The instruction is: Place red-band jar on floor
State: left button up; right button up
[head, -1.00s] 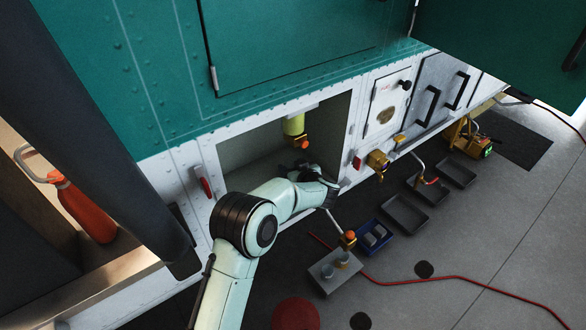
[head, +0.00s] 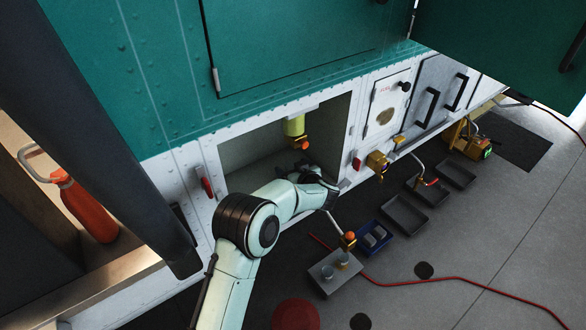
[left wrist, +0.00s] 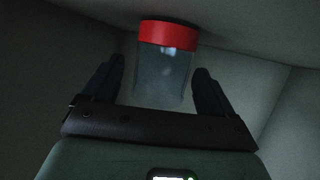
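The red-band jar (left wrist: 165,75) shows in the left wrist view as a clear, greyish cylinder with a wide red band at its upper end. It is between the two fingers of my left gripper (left wrist: 160,88), with a visible gap on each side. The fingers are apart and I see no grip on the jar. In the head view my left gripper (head: 305,168) reaches into the open bay (head: 240,150) in the white lower panel. I cannot make out the jar there. The grey floor (head: 430,300) lies below and to the right. My right gripper is not in view.
A yellow-green cylinder (head: 294,127) with a brass fitting hangs in the bay. A red extinguisher (head: 88,212) stands at left. Bay walls surround my gripper.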

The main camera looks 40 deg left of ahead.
pick_arm(q)
jog(key=shift+s+f, duration=0.2)
jog(key=shift+f, duration=0.55)
jog(key=shift+w+r, duration=0.1)
jog(key=shift+r, duration=0.25)
jog(key=v, duration=1.2)
jog(key=shift+w+r, duration=0.2)
jog(key=shift+r, duration=0.25)
jog(key=shift+d, duration=0.1)
